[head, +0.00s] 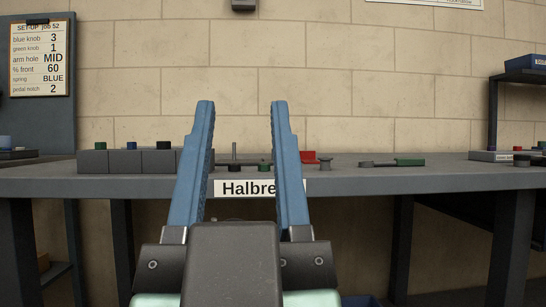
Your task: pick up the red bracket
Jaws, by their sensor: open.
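The red bracket (309,157) is small and lies on the grey workbench (400,178), just right of my gripper's right finger in the head view. It seems to have a flat part and a raised edge; its left end is close behind the finger, so part of it may be hidden. My gripper (239,104) is in the middle of the view with two blue fingers wide apart. It is open and nothing shows held between the fingers. It is in front of the bench, apart from the bracket.
Grey blocks with knobs (127,161) stand on the bench at left. A grey spool-shaped part (325,164) stands right of the bracket, then a green-handled tool (408,162). A thin upright rod (234,149) shows between my fingers. The bench front carries a partly covered label.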

